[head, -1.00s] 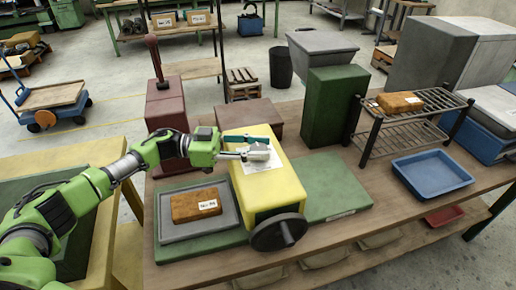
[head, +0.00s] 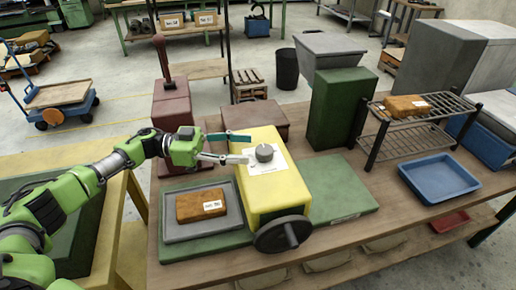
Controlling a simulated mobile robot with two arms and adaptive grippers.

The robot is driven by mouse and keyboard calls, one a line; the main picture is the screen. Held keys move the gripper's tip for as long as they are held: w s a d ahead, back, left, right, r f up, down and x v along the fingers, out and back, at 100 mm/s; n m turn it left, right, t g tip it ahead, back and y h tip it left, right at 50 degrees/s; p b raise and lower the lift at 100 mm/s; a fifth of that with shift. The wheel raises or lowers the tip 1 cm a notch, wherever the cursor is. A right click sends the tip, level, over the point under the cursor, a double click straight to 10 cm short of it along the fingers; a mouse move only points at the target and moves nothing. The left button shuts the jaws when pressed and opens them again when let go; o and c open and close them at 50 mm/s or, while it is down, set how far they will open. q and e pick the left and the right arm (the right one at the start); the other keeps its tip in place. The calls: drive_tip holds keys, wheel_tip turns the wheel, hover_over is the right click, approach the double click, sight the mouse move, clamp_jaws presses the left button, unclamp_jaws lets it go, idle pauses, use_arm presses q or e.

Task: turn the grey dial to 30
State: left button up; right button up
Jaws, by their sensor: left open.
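The grey dial (head: 264,153) stands on a white scale plate (head: 273,166) on top of the yellow machine (head: 286,189). The scale marks are too small to read, so I cannot tell the dial's setting. My left gripper (head: 248,148) is open and empty, its two fingers spread, just left of the dial and apart from it. My right gripper is not in view.
A black handwheel (head: 282,233) is on the machine's front. A grey tray (head: 174,229) with a brown labelled block (head: 201,205) lies to its left. A dark red lever press (head: 172,105) stands behind my gripper. A blue tray (head: 440,178) lies at the right.

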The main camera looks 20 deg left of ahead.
use_arm(q)
drive_tip(key=v, duration=0.5)
drive_tip(key=shift+s+a, duration=0.1)
drive_tip(key=shift+a, duration=0.2)
